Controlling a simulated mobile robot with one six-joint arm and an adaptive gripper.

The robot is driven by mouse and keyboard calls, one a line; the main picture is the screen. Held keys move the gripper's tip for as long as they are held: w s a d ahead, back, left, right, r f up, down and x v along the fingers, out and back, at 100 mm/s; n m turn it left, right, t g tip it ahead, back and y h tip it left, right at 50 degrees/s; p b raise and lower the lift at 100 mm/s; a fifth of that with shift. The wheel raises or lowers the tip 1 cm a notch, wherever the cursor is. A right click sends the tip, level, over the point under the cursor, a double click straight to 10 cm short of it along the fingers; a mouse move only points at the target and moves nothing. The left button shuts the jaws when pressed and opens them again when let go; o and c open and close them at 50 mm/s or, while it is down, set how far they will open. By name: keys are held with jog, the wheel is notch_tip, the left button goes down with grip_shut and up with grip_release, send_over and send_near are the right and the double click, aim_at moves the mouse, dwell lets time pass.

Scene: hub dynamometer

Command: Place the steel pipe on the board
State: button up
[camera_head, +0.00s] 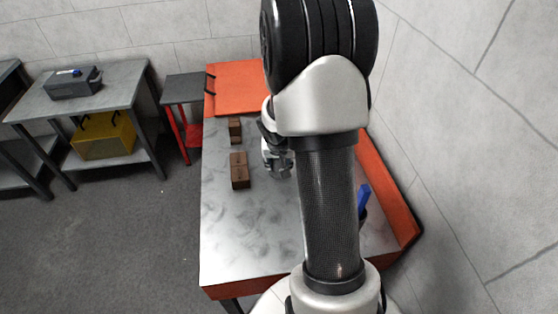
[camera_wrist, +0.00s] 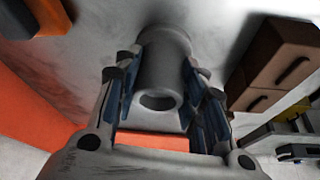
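The steel pipe (camera_wrist: 168,58), a short grey tube, shows in the wrist view with its open end facing the camera. It sits between the two blue-padded fingers of my gripper (camera_wrist: 163,70). The fingers are close along both sides of the pipe; whether they press on it is unclear. In the head view my gripper (camera_head: 278,168) is over the middle of the grey bench, partly behind my arm, and the pipe cannot be made out there. I cannot identify the board with certainty in either view.
An orange panel (camera_head: 238,88) is at the far end. A blue-handled object (camera_head: 363,200) stands right of my arm. The front left of the bench is clear.

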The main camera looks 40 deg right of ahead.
jog(key=o, duration=0.4)
jog(key=s+a+r+n+p, duration=0.2)
jog(key=s+a+r+p, duration=0.15)
jog(key=a+r, duration=0.55)
jog(key=s+a+r+n+p, duration=0.15)
jog(key=s+a+r, duration=0.25)
jog(key=r, duration=0.9)
jog(key=s+a+r+n+t+y, duration=0.1)
jog(key=s+a+r+n+y, duration=0.2)
jog(key=s+a, duration=1)
notch_tip(320, 180, up, 3)
jog(key=shift+a+r+n, duration=0.1)
jog(key=shift+a+n, duration=0.25)
jog(key=shift+n, duration=0.7)
